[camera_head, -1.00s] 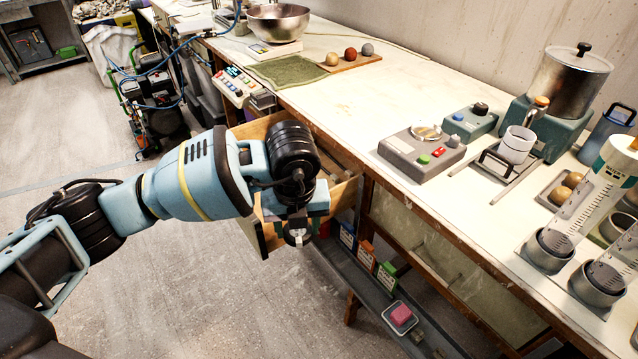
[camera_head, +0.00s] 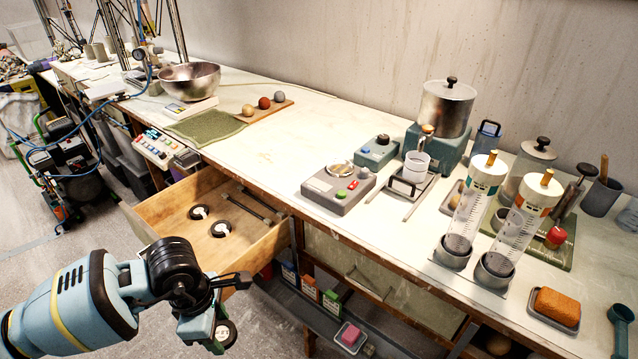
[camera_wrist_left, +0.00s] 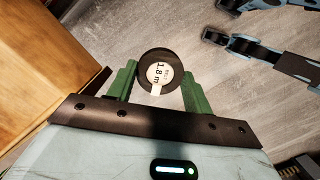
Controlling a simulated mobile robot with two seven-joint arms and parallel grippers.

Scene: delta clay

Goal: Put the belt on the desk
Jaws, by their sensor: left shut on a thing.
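The belt (camera_wrist_left: 158,70) is a small black coil with a white label reading 1.8 m. My left gripper (camera_wrist_left: 158,88) is shut on it, with a green finger on each side, in the left wrist view. In the head view the belt (camera_head: 226,333) hangs at my left gripper (camera_head: 218,328), at the lower left, in front of the open drawer and below the desk top. The desk (camera_head: 260,155) has a long pale worktop. My right gripper is not seen in the head view.
The open wooden drawer (camera_head: 172,221) holds two similar black coils (camera_head: 198,212) and two rods. The worktop has free room between the green mat (camera_head: 206,128) and the grey control box (camera_head: 338,190). Two measuring cylinders (camera_head: 463,225) stand at the right.

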